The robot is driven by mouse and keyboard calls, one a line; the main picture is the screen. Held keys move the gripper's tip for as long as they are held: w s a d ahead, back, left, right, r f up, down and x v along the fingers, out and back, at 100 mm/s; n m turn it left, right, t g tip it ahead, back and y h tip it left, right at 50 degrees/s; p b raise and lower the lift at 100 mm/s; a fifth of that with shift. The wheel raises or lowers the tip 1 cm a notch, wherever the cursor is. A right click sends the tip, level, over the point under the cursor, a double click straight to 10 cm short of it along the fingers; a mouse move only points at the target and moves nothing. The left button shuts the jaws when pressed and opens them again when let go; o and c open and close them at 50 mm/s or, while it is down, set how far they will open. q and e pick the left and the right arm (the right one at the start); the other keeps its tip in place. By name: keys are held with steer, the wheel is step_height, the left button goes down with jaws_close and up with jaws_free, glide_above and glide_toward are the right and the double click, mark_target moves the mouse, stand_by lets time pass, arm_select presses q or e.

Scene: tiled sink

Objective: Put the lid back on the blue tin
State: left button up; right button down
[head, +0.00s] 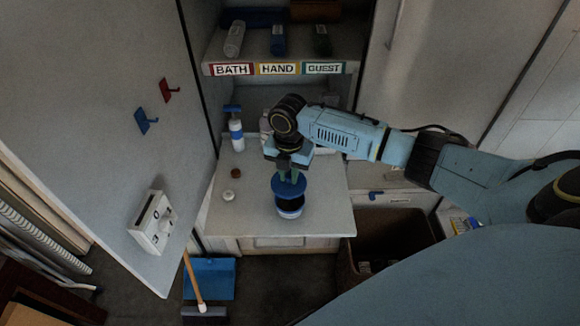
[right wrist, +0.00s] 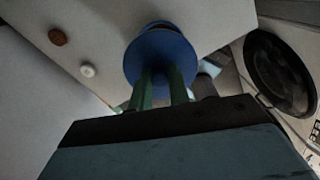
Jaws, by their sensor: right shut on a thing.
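The blue tin (head: 290,208) stands on the pale counter, with a pale band and a dark open top partly showing. My right gripper (head: 291,176) points down above it and is shut on the blue lid (head: 288,187). The lid is over the tin, a little above its rim and slightly tilted in the head view. In the right wrist view the lid (right wrist: 160,55) is a blue disc at the green fingertips (right wrist: 161,82), and it hides most of the tin. My left gripper is not in view.
A blue-topped bottle (head: 237,133) stands at the counter's back left. A brown cap (head: 236,173) and a white cap (head: 228,195) lie left of the tin. A labelled shelf (head: 279,69) is above. A brown bin (head: 385,245) is below right.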

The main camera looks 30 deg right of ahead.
steer(key=shift+d+f+n, duration=0.15)
steer(key=shift+n, duration=0.15)
step_height(320, 180, down, 4)
steer(key=b, duration=0.4)
steer(key=shift+f+b, duration=0.1)
steer(key=shift+b, duration=0.3)
steer(key=shift+f+b, duration=0.45)
steer(key=shift+f, duration=0.6)
steer(key=shift+p, duration=0.6)
steer(key=shift+f, duration=0.1)
stand_by(0.8)
steer(key=shift+p, duration=0.4)
stand_by(0.5)
